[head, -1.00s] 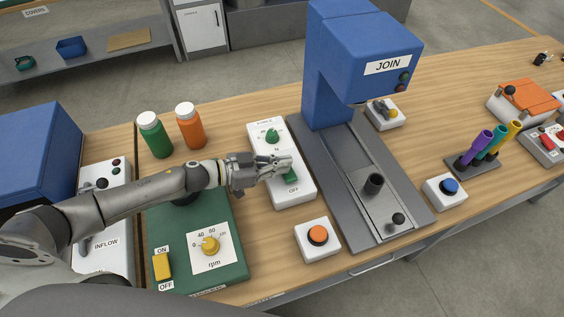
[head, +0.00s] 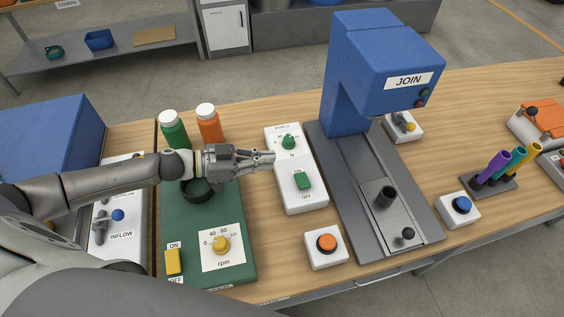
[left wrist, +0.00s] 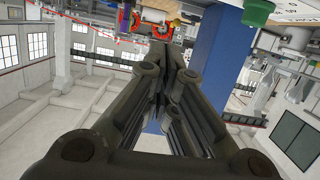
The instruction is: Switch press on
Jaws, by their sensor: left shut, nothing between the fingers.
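The blue press (head: 385,55), labelled JOIN, stands on a grey base right of centre in the head view. Left of it lies a white control box (head: 315,200) with a green dial knob (head: 288,142) and a green rocker switch (head: 303,181). OFF is printed below the rocker; which way it is tipped I cannot tell. My left gripper (head: 272,160) is shut and empty, its tips at the box's left edge, beside the knob and rocker. Its closed fingers fill the middle of the left wrist view (left wrist: 165,65). My right gripper is not in view.
A green rpm unit (head: 240,268) with a yellow switch lies below my left arm. Green (head: 173,130) and orange (head: 209,124) bottles stand behind it. An orange button box (head: 326,258) is in front. A blue button box (head: 458,209) is to the right.

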